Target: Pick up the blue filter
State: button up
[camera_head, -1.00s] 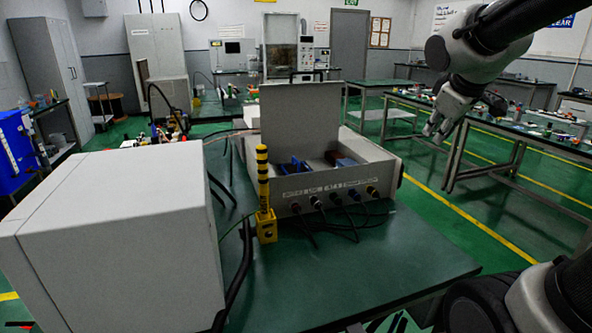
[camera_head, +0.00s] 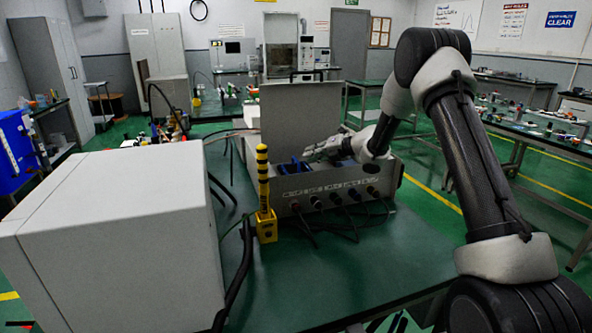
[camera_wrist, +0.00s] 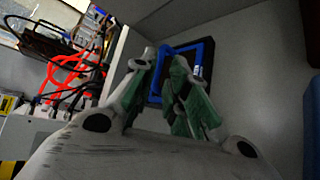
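A blue, frame-like part, which looks like the blue filter (camera_wrist: 207,62), stands inside the grey open-lidded box in the wrist view, just beyond my fingertips. In the head view, blue shows in the box just left of my gripper (camera_head: 285,169). My gripper (camera_head: 308,155) is over the box, reaching in from the right. In the wrist view, my gripper's two green-padded fingers (camera_wrist: 163,62) are apart with a narrow gap, and nothing is clearly held. The right finger hides part of the blue frame. Whether they touch cannot be told.
The box (camera_head: 330,190) has a raised lid (camera_head: 295,115) behind and cables plugged into its front. A yellow-black post (camera_head: 263,185) stands at its left front corner. A large white cabinet (camera_head: 110,235) fills the left. Another blue part (camera_wrist: 313,110) shows at the wrist view's right edge.

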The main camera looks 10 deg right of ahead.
aim_at(296, 165)
jog(key=x, duration=0.7)
jog(key=shift+s+f, duration=0.15)
grip_shut()
